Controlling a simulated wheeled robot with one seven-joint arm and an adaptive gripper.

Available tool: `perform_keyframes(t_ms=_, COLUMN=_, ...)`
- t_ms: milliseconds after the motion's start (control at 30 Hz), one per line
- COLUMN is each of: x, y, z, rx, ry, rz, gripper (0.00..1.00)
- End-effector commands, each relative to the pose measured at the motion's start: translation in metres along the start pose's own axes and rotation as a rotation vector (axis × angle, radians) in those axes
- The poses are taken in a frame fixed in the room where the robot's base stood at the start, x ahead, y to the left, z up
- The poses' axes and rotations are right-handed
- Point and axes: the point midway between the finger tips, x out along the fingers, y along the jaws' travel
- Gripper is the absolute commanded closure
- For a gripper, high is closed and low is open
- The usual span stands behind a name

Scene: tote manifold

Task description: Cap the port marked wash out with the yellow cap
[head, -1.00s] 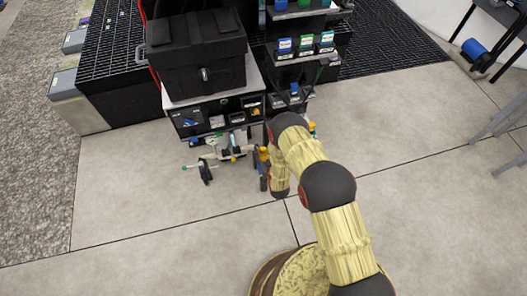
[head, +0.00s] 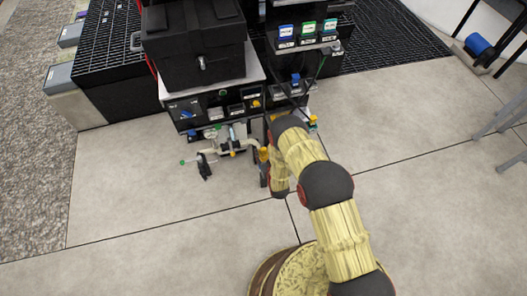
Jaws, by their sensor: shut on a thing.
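The pale manifold (head: 222,152) stands low in front of the black cabinet, with several small fittings and a green-tipped rod at its left. My gripper (head: 264,160) is at the manifold's right end, mostly hidden by my own wrist and forearm. It is shut on a small yellow piece, which looks like the yellow cap (head: 264,153). At this size I cannot tell whether the cap touches a port. The port markings are too small to read, so I cannot tell which port is wash out.
Shelves with blue and green labelled items (head: 307,32) are behind to the right. The floor (head: 150,215) is clear at left and front.

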Motion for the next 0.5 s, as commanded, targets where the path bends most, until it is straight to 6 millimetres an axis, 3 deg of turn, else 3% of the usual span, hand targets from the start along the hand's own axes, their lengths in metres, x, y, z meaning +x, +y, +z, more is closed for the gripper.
perform_keyframes(t_ms=500, x=0.012, y=0.000, z=0.032, rx=0.000, ry=0.000, rz=0.000, gripper=0.88)
